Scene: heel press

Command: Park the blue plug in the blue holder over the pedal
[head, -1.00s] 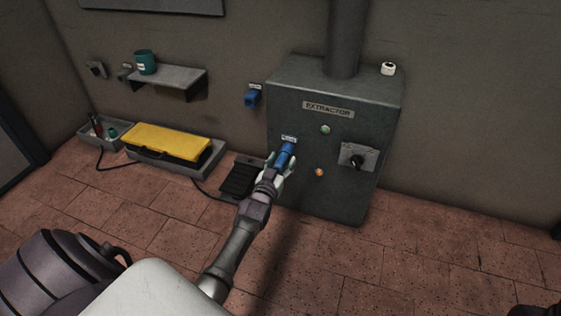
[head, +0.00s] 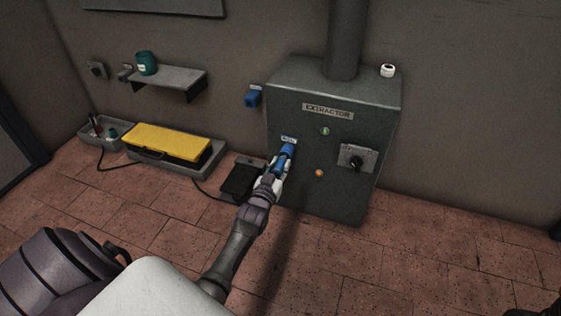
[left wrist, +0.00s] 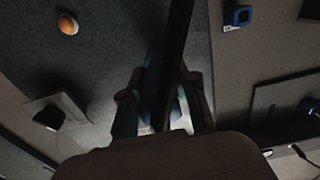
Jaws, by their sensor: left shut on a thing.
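The blue plug (head: 284,157) is at the front face of the grey extractor box, just under a small white label. My left gripper (head: 277,170) is shut on it from the front. In the left wrist view the plug (left wrist: 151,90) is dark between the fingers (left wrist: 160,100); I cannot tell whether it is seated in the box. The blue holder (head: 252,100) is on the wall left of the box, with a label above it; it also shows in the left wrist view (left wrist: 238,16). The black pedal (head: 240,179) lies on the floor below the holder.
The extractor box (head: 300,195) has a green light, an orange light and a dark knob (head: 357,157). A yellow case (head: 165,142) on a grey tray and a small bin (head: 100,140) stand left. A shelf (head: 185,80) with a green mug (head: 146,63) juts out above. The front floor is clear.

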